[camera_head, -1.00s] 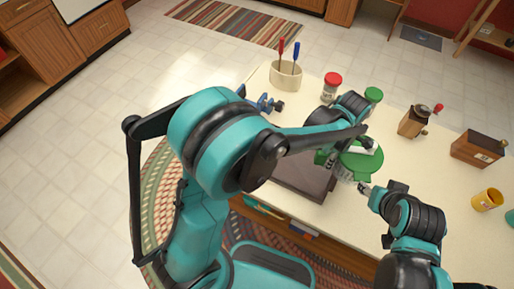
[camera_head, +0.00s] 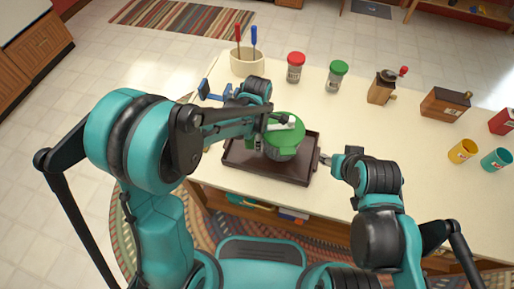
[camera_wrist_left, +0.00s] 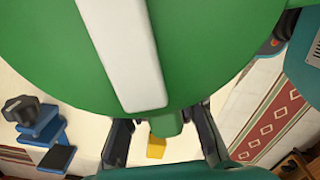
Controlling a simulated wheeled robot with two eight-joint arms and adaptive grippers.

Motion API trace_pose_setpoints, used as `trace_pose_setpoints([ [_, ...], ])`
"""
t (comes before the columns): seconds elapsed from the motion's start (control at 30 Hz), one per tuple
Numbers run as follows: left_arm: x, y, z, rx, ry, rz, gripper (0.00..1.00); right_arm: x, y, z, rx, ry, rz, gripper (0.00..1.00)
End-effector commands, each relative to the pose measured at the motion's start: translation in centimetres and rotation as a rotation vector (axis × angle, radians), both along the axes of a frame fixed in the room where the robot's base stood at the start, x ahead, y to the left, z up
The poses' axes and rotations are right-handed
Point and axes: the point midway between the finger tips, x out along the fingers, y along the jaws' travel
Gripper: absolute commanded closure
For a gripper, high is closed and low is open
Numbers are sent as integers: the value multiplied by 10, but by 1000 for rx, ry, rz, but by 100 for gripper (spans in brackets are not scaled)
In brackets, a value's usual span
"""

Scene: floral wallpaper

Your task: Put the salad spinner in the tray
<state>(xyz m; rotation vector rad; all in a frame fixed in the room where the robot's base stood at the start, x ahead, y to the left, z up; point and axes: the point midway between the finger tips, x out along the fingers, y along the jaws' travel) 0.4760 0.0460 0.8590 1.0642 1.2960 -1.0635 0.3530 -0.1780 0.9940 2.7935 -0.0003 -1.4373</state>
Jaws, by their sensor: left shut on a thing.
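The salad spinner (camera_head: 284,152) has a green lid with a white handle and a grey body. In the head view it stands upright over the right-middle of the dark brown tray (camera_head: 240,166); I cannot tell whether its base touches the tray floor. My left gripper (camera_head: 262,138) is at the lid's left side, shut on the spinner. In the left wrist view the green lid (camera_wrist_left: 215,50) fills the top, with a green tab between my fingers (camera_wrist_left: 165,140). My right gripper (camera_head: 325,159) is at the tray's right edge, apart from the spinner; its jaws are too small to read.
Behind the tray are a utensil crock (camera_head: 247,61), a red-lidded jar (camera_head: 295,70), a green-lidded jar (camera_head: 337,77) and a grinder (camera_head: 381,88). A wooden box (camera_head: 445,103) and cups are on the right. A blue clamp-like object (camera_head: 211,91) is at the left. The counter behind the tray is partly clear.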

Motion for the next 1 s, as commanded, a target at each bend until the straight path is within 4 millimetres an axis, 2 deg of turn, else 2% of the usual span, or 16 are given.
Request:
trace_pose_setpoints([
  [0.3,0,0,-40,0,0,0,100,0,0,-21,0,0,0,53],
  [0.67,0,0,-43,0,0,0,100,0,0,-23,0,0,0,53],
  [0.7,0,0,-43,0,0,0,69,0,0,-23,0,0,0,53],
  [0.77,0,0,-42,0,0,0,53,0,0,-22,0,0,0,53],
  [1.0,0,0,-42,0,0,0,51,0,0,-22,0,0,0,53],
])
